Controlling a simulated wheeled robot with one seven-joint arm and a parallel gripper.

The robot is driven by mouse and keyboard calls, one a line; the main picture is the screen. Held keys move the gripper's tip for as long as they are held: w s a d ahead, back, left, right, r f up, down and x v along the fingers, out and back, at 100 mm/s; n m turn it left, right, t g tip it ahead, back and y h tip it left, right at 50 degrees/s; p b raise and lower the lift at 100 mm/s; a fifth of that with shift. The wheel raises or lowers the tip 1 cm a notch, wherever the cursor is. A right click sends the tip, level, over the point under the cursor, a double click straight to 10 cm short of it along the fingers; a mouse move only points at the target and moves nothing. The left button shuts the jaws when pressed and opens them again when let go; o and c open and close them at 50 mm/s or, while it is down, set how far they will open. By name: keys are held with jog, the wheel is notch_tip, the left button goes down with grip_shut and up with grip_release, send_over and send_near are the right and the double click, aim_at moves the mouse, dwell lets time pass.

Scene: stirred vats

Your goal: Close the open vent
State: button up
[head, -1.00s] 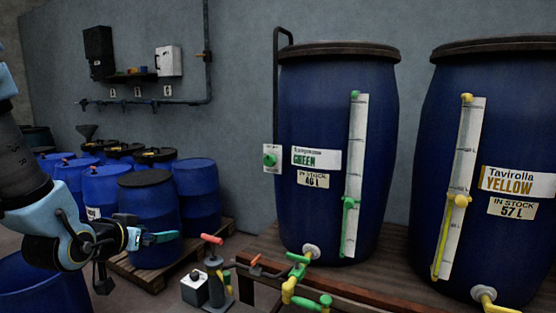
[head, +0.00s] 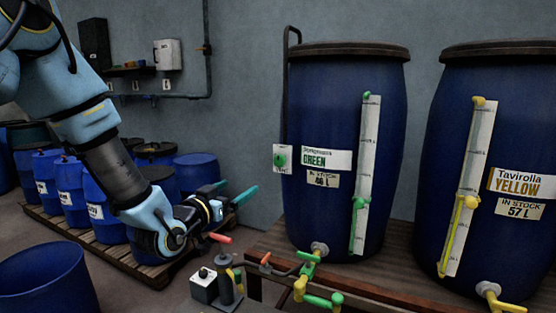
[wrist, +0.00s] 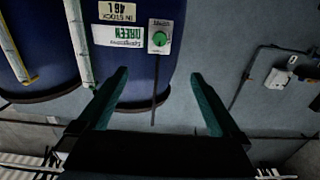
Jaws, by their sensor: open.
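The green vat (head: 345,225) is a tall blue drum with a dark lid, labelled GREEN, 46 L. A round green knob (head: 280,157) sits on a white plate at its left side. In the wrist view, where the vat hangs upside down, the knob (wrist: 159,38) shows face-on beyond the fingers. The yellow vat (head: 455,125) stands to its right; I see no such knob on it. My gripper (head: 240,189) is open and empty, left of the green vat and lower than the knob, apart from both. Its spread fingers (wrist: 158,76) also show in the wrist view. Whether the vent is open is too small to tell.
Pipes with a green-handled valve (head: 305,270) and a red-handled fitting (head: 220,238) lie low in front of the vat. A wooden bench (head: 400,285) bears the vats. Several blue drums (head: 195,172) stand behind my arm. A black pipe (head: 287,90) rises beside the knob.

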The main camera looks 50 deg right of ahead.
jog(key=shift+w+d, duration=0.1)
jog(key=shift+d, duration=0.35)
jog(key=shift+a, duration=0.1)
jog(key=b+v, duration=0.2)
jog(key=v, duration=0.8)
jog(key=shift+b, duration=0.3)
jog(key=shift+w, duration=0.1)
